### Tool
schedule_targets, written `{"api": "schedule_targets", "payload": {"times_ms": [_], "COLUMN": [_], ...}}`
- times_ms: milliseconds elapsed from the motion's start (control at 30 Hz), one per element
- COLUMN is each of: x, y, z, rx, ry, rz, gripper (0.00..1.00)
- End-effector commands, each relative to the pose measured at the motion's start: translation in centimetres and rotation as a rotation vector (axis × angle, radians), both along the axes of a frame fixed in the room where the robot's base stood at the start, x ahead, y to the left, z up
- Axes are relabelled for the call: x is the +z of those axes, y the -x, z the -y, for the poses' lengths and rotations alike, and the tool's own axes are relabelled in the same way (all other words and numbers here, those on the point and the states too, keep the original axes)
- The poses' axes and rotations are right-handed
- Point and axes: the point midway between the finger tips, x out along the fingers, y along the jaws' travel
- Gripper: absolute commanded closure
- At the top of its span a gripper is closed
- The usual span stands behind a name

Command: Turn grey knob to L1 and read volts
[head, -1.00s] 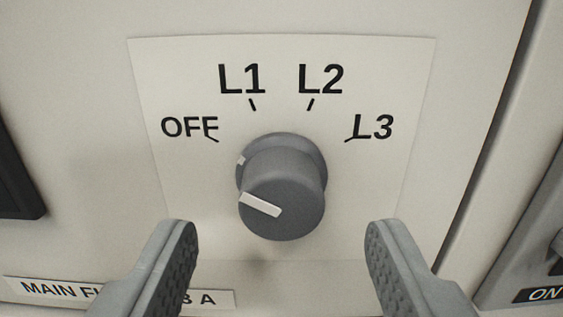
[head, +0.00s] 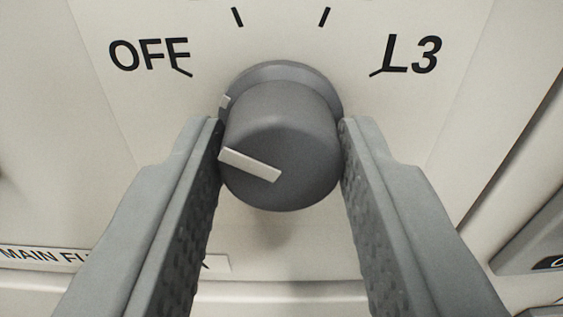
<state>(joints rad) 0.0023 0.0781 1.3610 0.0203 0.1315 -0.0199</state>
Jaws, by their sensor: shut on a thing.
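The grey knob (head: 285,125) sits in the middle of the head view, on a pale label plate (head: 420,110). Its white pointer line (head: 249,164) points left and slightly up, towards the OFF mark (head: 182,72). My gripper (head: 281,130) is shut on the knob, one finger on its left side and one on its right. The L3 mark (head: 376,73) is at the upper right. The two ticks at the top show, but the L1 and L2 lettering is almost wholly cut off by the frame. No volts reading is in view.
A nameplate (head: 45,256) reading "MAIN FU…" is at the lower left, partly hidden by my left finger. At the right, beyond a panel gap, is a grey part (head: 535,240) with a dark label. The panel around the knob is flat and clear.

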Motion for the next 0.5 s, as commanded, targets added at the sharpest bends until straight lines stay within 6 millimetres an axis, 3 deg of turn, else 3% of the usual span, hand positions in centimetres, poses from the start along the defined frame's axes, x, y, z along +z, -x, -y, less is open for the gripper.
{"api": "schedule_targets", "payload": {"times_ms": [267,500], "x": [-0.01,-0.02], "y": [0.0,-0.01], "z": [0.0,0.01], "rx": [0.0,0.0], "ry": [-0.051,-0.202], "rz": [0.0,0.0], "gripper": [0.89,0.89]}}
